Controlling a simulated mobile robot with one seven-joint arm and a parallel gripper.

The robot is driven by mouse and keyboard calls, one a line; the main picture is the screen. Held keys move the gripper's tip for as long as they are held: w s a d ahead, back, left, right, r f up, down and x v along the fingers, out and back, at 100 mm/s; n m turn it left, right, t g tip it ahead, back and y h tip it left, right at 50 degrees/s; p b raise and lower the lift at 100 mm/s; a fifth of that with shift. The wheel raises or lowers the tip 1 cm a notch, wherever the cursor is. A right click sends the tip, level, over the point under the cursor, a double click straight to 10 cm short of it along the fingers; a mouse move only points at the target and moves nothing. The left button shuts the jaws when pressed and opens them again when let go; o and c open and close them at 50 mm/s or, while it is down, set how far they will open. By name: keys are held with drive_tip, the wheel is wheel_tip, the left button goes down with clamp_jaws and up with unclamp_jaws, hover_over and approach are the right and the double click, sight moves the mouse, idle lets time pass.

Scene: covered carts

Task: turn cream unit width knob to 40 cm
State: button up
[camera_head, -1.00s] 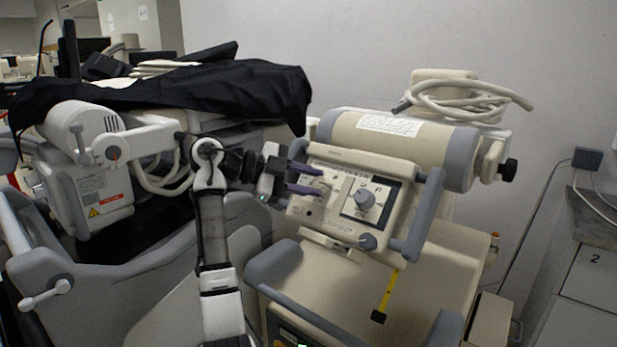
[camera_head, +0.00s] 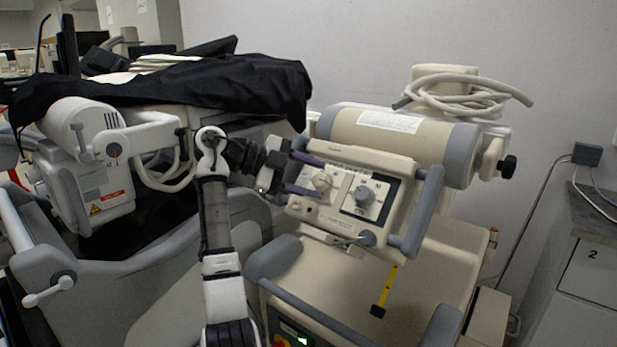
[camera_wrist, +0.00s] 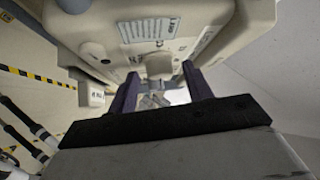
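The cream unit (camera_head: 415,166) stands right of centre in the head view, with its tilted control panel facing me. A pale knob (camera_head: 322,182) sits on the panel's left part; a grey knob (camera_head: 364,196) sits on a dark-edged dial to its right. I cannot read which is the width knob or its setting. My gripper (camera_head: 317,178) is open, its purple fingers above and below the pale knob. In the wrist view a pale knob (camera_wrist: 158,66) shows between and beyond the fingers of my gripper (camera_wrist: 160,80). I cannot tell if they touch it.
A black cloth (camera_head: 190,90) covers the grey cart at left. A coiled cable (camera_head: 460,100) lies on top. A grey cabinet (camera_head: 590,270) stands far right.

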drive_tip(key=v, duration=1.3)
drive_tip(key=shift+a, duration=0.4)
